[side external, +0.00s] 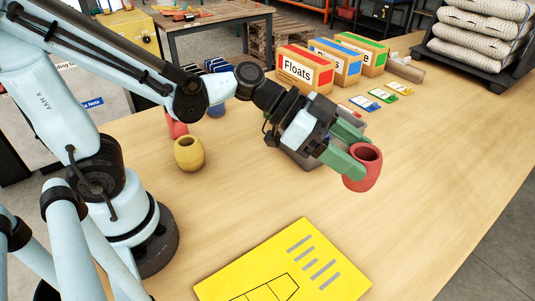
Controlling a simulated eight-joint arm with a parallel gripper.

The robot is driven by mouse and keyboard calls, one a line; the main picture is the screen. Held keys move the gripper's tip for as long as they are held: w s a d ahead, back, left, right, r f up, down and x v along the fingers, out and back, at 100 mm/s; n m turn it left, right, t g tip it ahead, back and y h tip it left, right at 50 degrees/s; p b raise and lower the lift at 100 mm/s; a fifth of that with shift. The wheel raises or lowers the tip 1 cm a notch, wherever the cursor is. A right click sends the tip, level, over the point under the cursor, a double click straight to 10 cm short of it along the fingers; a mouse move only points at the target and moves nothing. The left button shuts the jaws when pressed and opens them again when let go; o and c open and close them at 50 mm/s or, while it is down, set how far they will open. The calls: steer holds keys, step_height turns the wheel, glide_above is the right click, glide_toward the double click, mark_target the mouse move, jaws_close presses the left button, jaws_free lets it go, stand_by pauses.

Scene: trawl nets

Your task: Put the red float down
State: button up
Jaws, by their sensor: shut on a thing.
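The red float (364,173) is a short, barrel-shaped piece with an open hollow top. My gripper (357,160) has green fingers and is shut on the red float. It holds the float roughly upright over the middle right of the wooden table (440,165). I cannot tell for sure how high the float is above the table, but it looks raised. A yellow float (189,153) of similar shape stands on the table to the left. A red piece (176,125), partly hidden by my arm, is behind it.
A box marked Floats (300,70), a blue-labelled box (337,63) and a green-labelled box (364,54) stand at the back. Small coloured cards (382,95) lie before them. A yellow sheet (285,265) lies at the front. Stacked rope bundles (480,40) are back right. The right side is clear.

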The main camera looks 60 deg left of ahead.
steer(key=w+a+r+n+t+y, duration=0.5)
steer(key=a+r+n+y, duration=0.2)
steer(key=a, duration=0.2)
steer(key=shift+s+a+f+n+g+y, duration=0.85)
steer(key=shift+a+f+n+g+y, duration=1.5)
steer(key=shift+a+f+n, duration=1.6)
steer(key=shift+s+a+f+n+g+y, duration=0.9)
steer(key=shift+a+f+n+g+y, duration=0.6)
steer(key=shift+a+f+n+y, duration=2.4)
steer(key=shift+s+a+f+n+g+y, duration=0.85)
steer(key=shift+a+f+n+g+y, duration=1.85)
steer(key=shift+a, duration=2.4)
steer(key=shift+r+n+t+h, duration=0.25)
steer(key=shift+n+t+h, duration=0.2)
steer(key=shift+t+h, duration=0.25)
